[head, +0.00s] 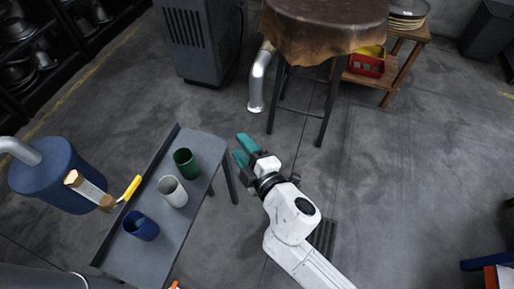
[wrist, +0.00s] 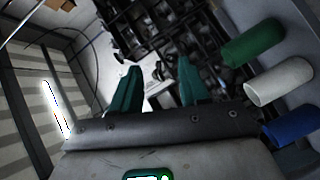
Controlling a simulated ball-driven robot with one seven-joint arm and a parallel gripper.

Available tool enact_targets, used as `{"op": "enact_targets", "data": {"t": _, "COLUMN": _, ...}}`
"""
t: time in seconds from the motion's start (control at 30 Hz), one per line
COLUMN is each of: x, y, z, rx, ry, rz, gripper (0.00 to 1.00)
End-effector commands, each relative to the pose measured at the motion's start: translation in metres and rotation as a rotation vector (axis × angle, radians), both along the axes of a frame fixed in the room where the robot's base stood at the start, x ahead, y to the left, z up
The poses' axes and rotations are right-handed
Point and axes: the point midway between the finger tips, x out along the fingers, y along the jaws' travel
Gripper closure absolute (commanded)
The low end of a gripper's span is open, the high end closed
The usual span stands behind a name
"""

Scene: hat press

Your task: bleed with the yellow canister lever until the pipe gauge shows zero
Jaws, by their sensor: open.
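A yellow lever (head: 130,188) sticks out at the left in the head view, beside a blue canister (head: 58,176) with a grey pipe (head: 20,150). A pale fitting with tan ends (head: 90,191) lies between canister and lever. My gripper (head: 243,149) has teal fingers, is open and empty, and hangs right of the grey bench, well apart from the lever. Its fingers (wrist: 160,82) are spread in the wrist view. I cannot make out a gauge face or its reading in either view.
A grey bench (head: 188,226) carries a green cup (head: 186,163), a white cup (head: 173,191) and a blue cup (head: 141,226) between my gripper and the lever. A grey cabinet (head: 197,40) and a leather-covered stand (head: 325,28) are behind. Open floor (head: 400,180) lies right.

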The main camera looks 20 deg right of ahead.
Motion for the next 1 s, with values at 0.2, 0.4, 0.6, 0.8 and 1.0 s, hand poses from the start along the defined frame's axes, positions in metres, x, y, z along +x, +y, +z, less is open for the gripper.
{"op": "enact_targets", "data": {"t": 0.2, "x": -0.002, "y": -0.026, "z": -0.008, "rx": 0.044, "ry": 0.052, "rz": -0.088, "gripper": 0.55}}
{"op": "enact_targets", "data": {"t": 0.4, "x": -0.003, "y": -0.035, "z": -0.011, "rx": 0.062, "ry": 0.072, "rz": -0.119, "gripper": 0.55}}
{"op": "enact_targets", "data": {"t": 0.6, "x": -0.003, "y": -0.035, "z": -0.011, "rx": 0.062, "ry": 0.073, "rz": -0.121, "gripper": 0.55}}
{"op": "enact_targets", "data": {"t": 0.8, "x": -0.003, "y": -0.035, "z": -0.011, "rx": 0.062, "ry": 0.073, "rz": -0.12, "gripper": 0.69}}
{"op": "enact_targets", "data": {"t": 1.0, "x": -0.003, "y": -0.036, "z": -0.01, "rx": 0.063, "ry": 0.073, "rz": -0.122, "gripper": 0.88}}
